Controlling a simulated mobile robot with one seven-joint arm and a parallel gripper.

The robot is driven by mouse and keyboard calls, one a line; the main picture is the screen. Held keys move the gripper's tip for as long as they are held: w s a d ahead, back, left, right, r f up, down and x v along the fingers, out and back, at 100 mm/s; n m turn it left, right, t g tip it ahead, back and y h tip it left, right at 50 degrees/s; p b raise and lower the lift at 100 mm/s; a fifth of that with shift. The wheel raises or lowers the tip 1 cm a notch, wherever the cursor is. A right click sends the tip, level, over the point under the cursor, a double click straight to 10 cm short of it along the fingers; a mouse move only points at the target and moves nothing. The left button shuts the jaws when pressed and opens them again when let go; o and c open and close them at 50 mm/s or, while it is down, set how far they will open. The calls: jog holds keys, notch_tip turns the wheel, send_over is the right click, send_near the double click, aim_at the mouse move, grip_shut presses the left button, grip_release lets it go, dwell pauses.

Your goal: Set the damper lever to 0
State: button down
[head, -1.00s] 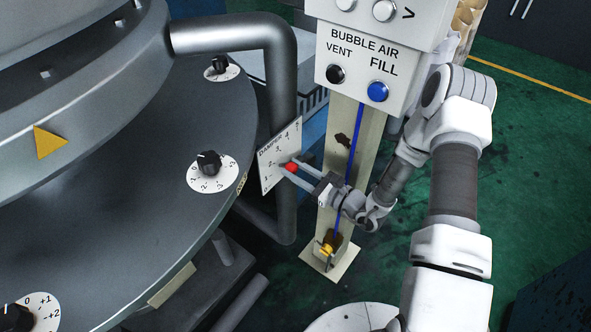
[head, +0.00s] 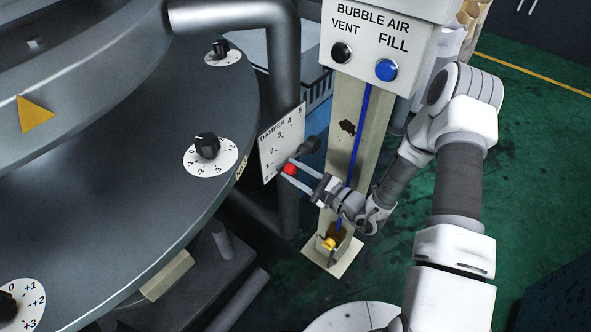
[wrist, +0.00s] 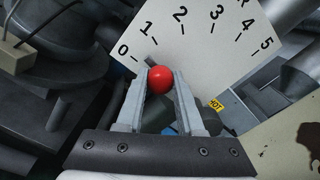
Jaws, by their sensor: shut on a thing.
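The damper plate (head: 270,147) is a white scale marked 0 to 5 on the pipe beside the big round machine. The damper lever's red ball knob (head: 289,169) stands in front of the plate's lower part. My gripper (head: 288,172) is shut on this knob. In the wrist view, the red knob (wrist: 160,79) sits between the tips of my gripper (wrist: 161,82). The plate (wrist: 205,70) is behind it. A short dark piece of the lever (wrist: 151,63) shows at the knob's upper left, near the 0 and 1 end. Its exact reading is hard to tell.
The bubble air box (head: 385,40) stands on a beige post (head: 345,125) close behind my gripper. The machine's round table (head: 120,190) with several dials lies left. Green floor (head: 540,180) is open at right.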

jog(key=shift+f+n+b, duration=0.55)
jog(key=shift+f+n, duration=0.2)
jog(key=shift+n, duration=0.15)
jog(key=c, duration=0.5)
grip_release()
jog(key=shift+c, duration=0.2)
jog(key=p+v, duration=0.2)
jog(key=v, duration=1.5)
jog(key=shift+s+d, duration=0.2)
jog(key=shift+s, duration=0.05)
